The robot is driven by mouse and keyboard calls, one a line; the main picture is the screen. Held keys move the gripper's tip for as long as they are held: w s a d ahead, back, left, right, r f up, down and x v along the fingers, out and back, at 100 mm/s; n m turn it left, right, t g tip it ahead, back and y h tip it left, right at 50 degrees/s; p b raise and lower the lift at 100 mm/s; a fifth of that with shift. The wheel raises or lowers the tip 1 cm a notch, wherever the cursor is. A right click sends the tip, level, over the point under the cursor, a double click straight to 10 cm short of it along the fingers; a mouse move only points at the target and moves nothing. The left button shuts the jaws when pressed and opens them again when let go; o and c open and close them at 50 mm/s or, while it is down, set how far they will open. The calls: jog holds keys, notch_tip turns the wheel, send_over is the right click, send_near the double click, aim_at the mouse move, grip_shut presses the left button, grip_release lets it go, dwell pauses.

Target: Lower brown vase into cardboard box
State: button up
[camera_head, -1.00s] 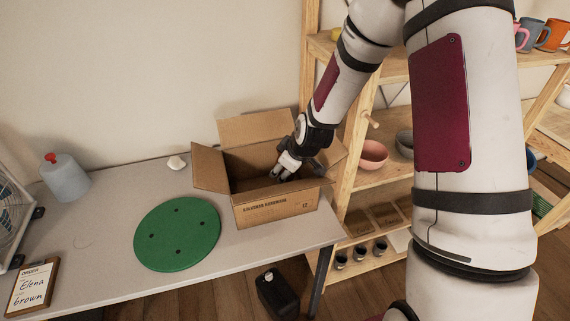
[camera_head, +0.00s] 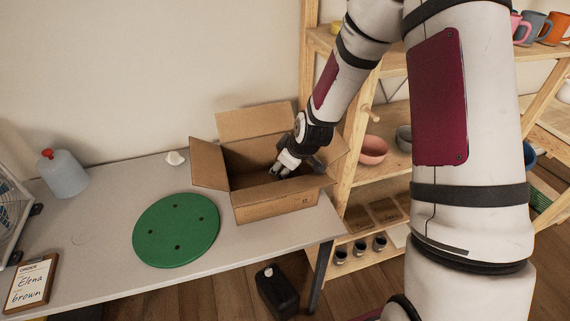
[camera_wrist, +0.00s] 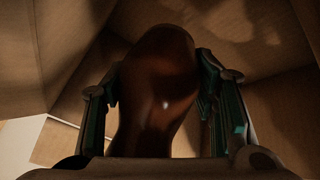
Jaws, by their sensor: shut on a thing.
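The open cardboard box (camera_head: 275,207) stands at the right end of the grey table with its flaps spread out. My gripper (camera_head: 283,170) reaches down through the open top at the box's right side. In the wrist view my gripper (camera_wrist: 158,105) is shut on the glossy brown vase (camera_wrist: 160,85), with one finger on each side of it. Cardboard walls surround the vase there. In the head view the vase is hidden by my gripper and the box. I cannot tell whether the vase touches the box floor.
A green round disc (camera_head: 177,230) lies left of the box. A wooden shelf (camera_head: 375,185) stands close on the right.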

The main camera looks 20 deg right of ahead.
jog(key=o, duration=1.4)
jog(key=shift+f, duration=0.1)
jog(key=shift+s, duration=0.1)
jog(key=s+d+r+m+g+h, duration=0.15)
jog(key=s+r+m, duration=0.25)
jog(key=s+r, duration=1.75)
jog(key=s+r+m, duration=0.1)
jog(key=s+r, duration=0.1)
jog(key=s, duration=0.1)
jog(key=s+r+m, duration=0.1)
jog(key=s, duration=0.3)
jog(key=s+a+r+m, duration=0.1)
jog(key=s+r+m, duration=0.1)
jog(key=s, duration=0.2)
jog(key=shift+s+r, duration=0.15)
jog(key=shift+r, duration=0.2)
